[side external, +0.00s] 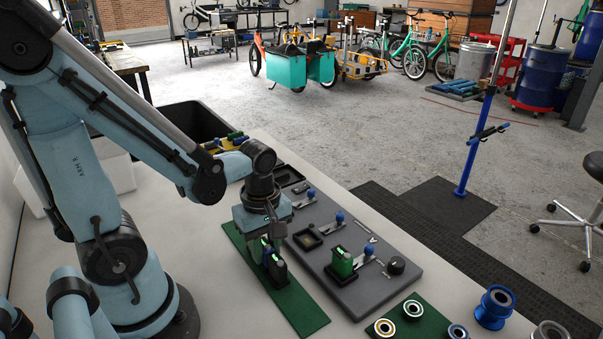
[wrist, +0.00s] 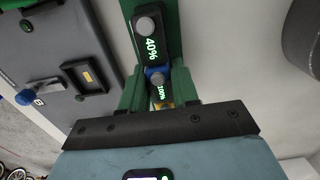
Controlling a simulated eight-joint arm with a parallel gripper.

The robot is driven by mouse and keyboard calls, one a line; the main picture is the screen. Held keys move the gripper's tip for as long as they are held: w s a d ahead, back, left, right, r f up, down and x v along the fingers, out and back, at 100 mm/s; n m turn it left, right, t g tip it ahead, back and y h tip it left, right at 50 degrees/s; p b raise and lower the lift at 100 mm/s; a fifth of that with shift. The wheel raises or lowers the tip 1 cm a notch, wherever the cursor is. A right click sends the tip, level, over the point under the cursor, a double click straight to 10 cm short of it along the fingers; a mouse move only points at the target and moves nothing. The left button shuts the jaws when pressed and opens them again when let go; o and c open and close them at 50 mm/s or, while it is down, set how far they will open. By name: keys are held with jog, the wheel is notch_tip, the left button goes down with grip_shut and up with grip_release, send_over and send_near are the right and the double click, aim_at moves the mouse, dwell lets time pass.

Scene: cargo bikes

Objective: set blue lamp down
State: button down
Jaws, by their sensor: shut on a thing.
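The blue lamp (wrist: 155,72) is between the green fingers of my gripper (wrist: 158,88) in the wrist view, and its small display reads 100%. My gripper is shut on it. In the side view my gripper (side external: 266,243) points down low over the long green mat (side external: 302,308). The fingers mostly hide the blue lamp there, so I cannot tell whether its base touches the mat. A dark lamp reading 40% (wrist: 150,42) stands close beside it in the wrist view. A dark lamp (side external: 277,268) also shows on the mat in the side view.
A grey panel (side external: 375,290) with blue-knobbed levers, a black knob (side external: 396,265) and a green lamp (side external: 342,263) lies right of the mat. A second green mat (side external: 415,325) holds bearings, with a blue spool (side external: 494,307) nearby. The near end of the long mat is clear.

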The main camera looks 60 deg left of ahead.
aim_at(265, 245)
jog(key=shift+f, duration=0.1)
jog(key=c, duration=0.8)
grip_release()
jog(key=shift+c, duration=0.2)
jog(key=shift+r, duration=6.1)
jog(key=w+d+m+t, duration=0.2)
jog(key=w+m+t, duration=0.3)
jog(key=m, duration=1.3)
jog(key=shift+w+d+f+t, duration=0.25)
jog(key=shift+f+t, duration=0.15)
jog(key=shift+t, duration=0.7)
